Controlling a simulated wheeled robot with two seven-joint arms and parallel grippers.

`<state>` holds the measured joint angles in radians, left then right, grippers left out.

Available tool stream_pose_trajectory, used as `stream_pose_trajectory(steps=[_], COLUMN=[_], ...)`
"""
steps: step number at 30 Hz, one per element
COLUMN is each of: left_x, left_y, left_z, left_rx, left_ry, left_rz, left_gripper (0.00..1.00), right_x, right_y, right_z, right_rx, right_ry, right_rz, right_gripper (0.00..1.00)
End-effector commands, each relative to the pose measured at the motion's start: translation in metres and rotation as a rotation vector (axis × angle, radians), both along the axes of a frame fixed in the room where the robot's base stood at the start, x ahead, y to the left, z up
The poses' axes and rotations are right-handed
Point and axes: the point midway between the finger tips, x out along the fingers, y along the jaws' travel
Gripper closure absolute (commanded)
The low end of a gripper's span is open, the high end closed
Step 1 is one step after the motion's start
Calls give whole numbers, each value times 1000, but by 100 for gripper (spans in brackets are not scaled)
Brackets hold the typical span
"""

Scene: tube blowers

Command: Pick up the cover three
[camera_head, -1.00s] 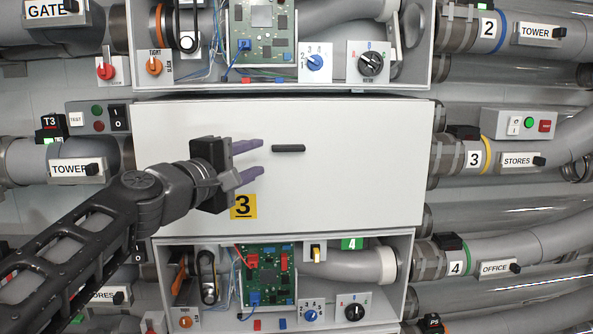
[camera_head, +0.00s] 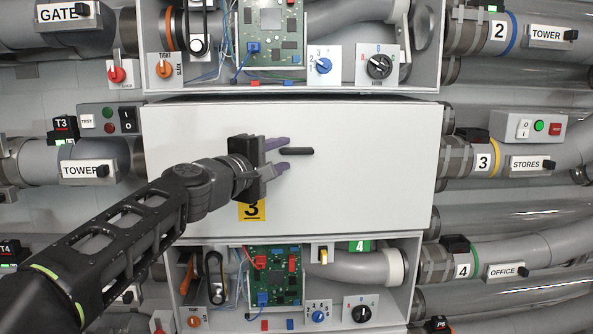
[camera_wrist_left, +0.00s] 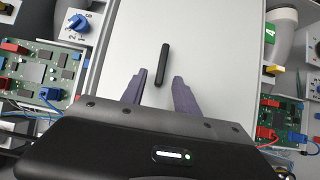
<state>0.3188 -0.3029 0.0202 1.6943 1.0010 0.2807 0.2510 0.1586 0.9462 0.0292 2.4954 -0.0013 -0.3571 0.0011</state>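Cover three (camera_head: 380,150) is a white rectangular panel closing the middle box. It bears a yellow label with a black 3 (camera_head: 251,211), partly hidden by my gripper, and a short black bar handle (camera_head: 297,151). My left gripper (camera_head: 285,154) is open in front of the cover, its purple fingertips at the left end of the handle. In the left wrist view the handle (camera_wrist_left: 162,62) lies ahead of and between the two spread fingertips (camera_wrist_left: 160,77), with a gap on each side. My right gripper is not in view.
Open boxes with circuit boards (camera_head: 270,35) and knobs sit above and below (camera_head: 274,275) the cover. Grey pipes with labelled valves, such as STORES (camera_head: 526,163) and TOWER (camera_head: 88,169), run on both sides.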

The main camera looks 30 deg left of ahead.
Motion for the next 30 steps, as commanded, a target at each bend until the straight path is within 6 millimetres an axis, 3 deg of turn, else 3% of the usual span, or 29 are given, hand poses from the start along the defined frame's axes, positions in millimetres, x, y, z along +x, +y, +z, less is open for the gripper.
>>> stream_pose_trajectory(steps=[4, 21, 30], left_x=[13, 13, 13], left_y=[0, 1, 1], left_z=[1, 0, 0], left_rx=[0, 1, 1], left_ry=[0, 0, 0], left_rz=[-2, -1, -1], left_gripper=[64, 64, 87], right_x=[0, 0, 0], right_y=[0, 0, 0], right_z=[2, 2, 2], right_rx=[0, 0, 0], right_ry=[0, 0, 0], right_rz=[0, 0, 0], right_gripper=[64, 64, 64])
